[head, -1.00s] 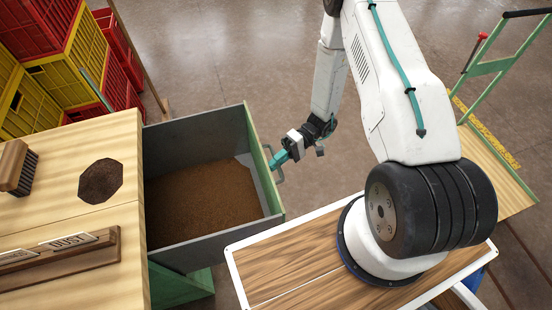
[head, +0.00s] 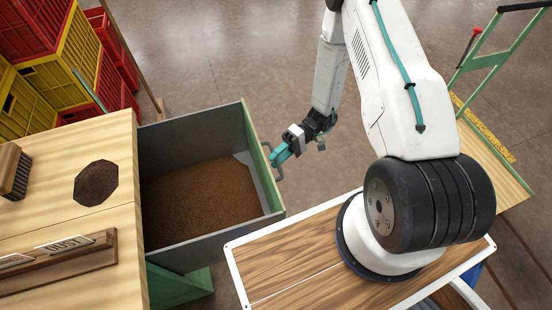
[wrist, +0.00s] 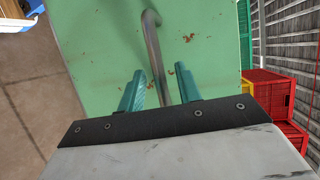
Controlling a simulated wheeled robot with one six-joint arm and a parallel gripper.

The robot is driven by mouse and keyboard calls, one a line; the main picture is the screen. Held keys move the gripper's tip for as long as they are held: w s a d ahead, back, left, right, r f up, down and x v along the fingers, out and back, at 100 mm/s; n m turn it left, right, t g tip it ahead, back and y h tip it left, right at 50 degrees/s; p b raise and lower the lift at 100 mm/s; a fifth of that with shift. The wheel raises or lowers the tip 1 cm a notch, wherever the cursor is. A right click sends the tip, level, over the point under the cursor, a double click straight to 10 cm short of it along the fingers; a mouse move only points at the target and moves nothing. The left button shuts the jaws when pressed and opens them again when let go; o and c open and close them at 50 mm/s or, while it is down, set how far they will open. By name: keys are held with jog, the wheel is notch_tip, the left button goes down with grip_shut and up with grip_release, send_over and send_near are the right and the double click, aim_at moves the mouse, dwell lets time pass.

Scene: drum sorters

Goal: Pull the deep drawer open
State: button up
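The deep drawer (head: 215,240) is a grey-walled box with a green front, pulled well out from the wooden cabinet. Brown dust or soil (head: 205,198) covers its floor. A metal bar handle (head: 278,170) sits on the outside of its front. In the wrist view the rust-specked green front (wrist: 95,45) fills the middle, with the handle (wrist: 152,40) running down between my fingers. My gripper (head: 276,156) has teal fingers at the handle. In the wrist view my gripper (wrist: 160,75) has its fingers apart, one on each side of the bar, with visible gaps.
The wooden cabinet top (head: 50,215) holds a brush (head: 14,172), a dark octagonal hole or patch (head: 96,183) and a label rail (head: 60,265). Red and yellow crates (head: 50,80) stand at the upper left. A green-handled cart (head: 490,65) is at right. Open floor lies beyond the drawer.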

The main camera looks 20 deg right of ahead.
jog(key=v, duration=0.6)
jog(key=shift+d, duration=0.35)
jog(key=shift+w+r, duration=0.1)
jog(key=s+r+m+t+h, duration=0.1)
jog(key=s+r+h, duration=0.4)
jog(key=r, duration=0.9)
jog(key=s+r+m+t+h, duration=0.1)
jog(key=s+r+t+h, duration=0.2)
jog(key=r, duration=1.1)
jog(key=s+r+t+h, duration=0.2)
jog(key=s+r+h, duration=0.5)
jog(key=s+r, duration=0.4)
notch_tip(320, 180, up, 4)
jog(key=shift+f+m+t, duration=0.2)
jog(key=shift+m+t, duration=0.1)
jog(key=shift+m, duration=0.1)
